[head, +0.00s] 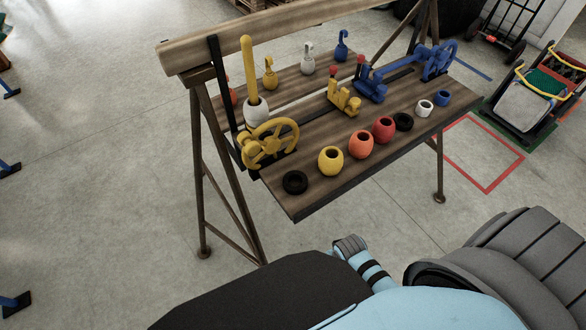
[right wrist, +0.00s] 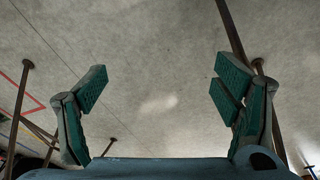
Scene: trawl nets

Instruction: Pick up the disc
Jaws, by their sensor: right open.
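Two small black ring-shaped discs lie flat on the wooden workbench (head: 315,205). One black disc (head: 295,182) is at the bench's near left corner. The other black disc (head: 403,121) lies further right, behind the red float. I cannot tell which of them the task means. My right gripper (right wrist: 160,85) is open and empty in the right wrist view, with bare floor and metal legs beyond its green-padded fingers. No disc shows in that view. Neither gripper shows in the head view, only parts of my own body along the bottom.
A yellow float (head: 330,161), an orange float (head: 360,145) and a red float (head: 383,129) stand along the near edge. A yellow handwheel (head: 269,144) is beside the near-left disc. Yellow and blue hardware fills the back. A loaded cart (head: 535,105) stands right.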

